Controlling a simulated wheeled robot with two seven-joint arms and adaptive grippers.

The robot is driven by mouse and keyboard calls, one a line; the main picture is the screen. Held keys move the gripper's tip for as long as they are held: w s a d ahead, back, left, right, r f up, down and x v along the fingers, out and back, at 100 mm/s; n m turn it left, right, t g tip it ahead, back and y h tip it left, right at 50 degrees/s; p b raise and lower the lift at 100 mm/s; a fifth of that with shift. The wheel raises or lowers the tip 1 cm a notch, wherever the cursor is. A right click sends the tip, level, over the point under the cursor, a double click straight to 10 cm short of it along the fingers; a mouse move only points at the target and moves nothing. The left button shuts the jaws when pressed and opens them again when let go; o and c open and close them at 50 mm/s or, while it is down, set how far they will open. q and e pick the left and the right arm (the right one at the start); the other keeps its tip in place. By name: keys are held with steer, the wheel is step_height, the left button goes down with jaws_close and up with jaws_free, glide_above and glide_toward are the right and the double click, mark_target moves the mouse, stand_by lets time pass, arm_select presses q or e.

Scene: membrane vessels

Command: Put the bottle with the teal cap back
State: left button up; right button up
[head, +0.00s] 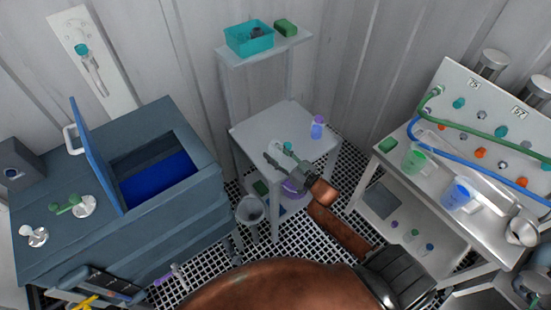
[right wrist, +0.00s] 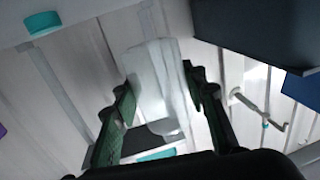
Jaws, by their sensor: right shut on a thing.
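My right gripper (head: 274,159) reaches over the small white table in the head view. In the right wrist view (right wrist: 160,90) it is shut on a pale, translucent bottle (right wrist: 150,75), which lies between the two dark fingers. The bottle's narrower end points toward the bottom of that view; I cannot make out a cap on it. A small teal cap-like piece (head: 288,146) shows just behind the gripper in the head view. A teal piece (right wrist: 42,22) also shows against the white table in the wrist view. My left gripper is not in view.
A purple bottle (head: 317,127) stands on the white table (head: 262,127), right of the gripper. Behind, a raised shelf (head: 290,47) holds a teal tray (head: 250,43) and a green block (head: 286,27). A blue-lined tank (head: 150,185) is left; a hose bench (head: 465,160) is right.

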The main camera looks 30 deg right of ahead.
steer(key=f, duration=0.1)
steer(key=w+d+f, duration=0.1)
steer(key=w, duration=0.1)
steer(key=shift+d+f, duration=0.25)
steer(key=shift+f, duration=0.15)
step_height(320, 180, down, 4)
steer(key=shift+r+b, duration=0.25)
steer(key=shift+b, duration=0.4)
steer(key=shift+r, duration=0.1)
steer(key=o, duration=1.3)
steer(key=shift+d, duration=0.1)
steer(key=v, duration=1.2)
steer(key=shift+p, duration=0.45)
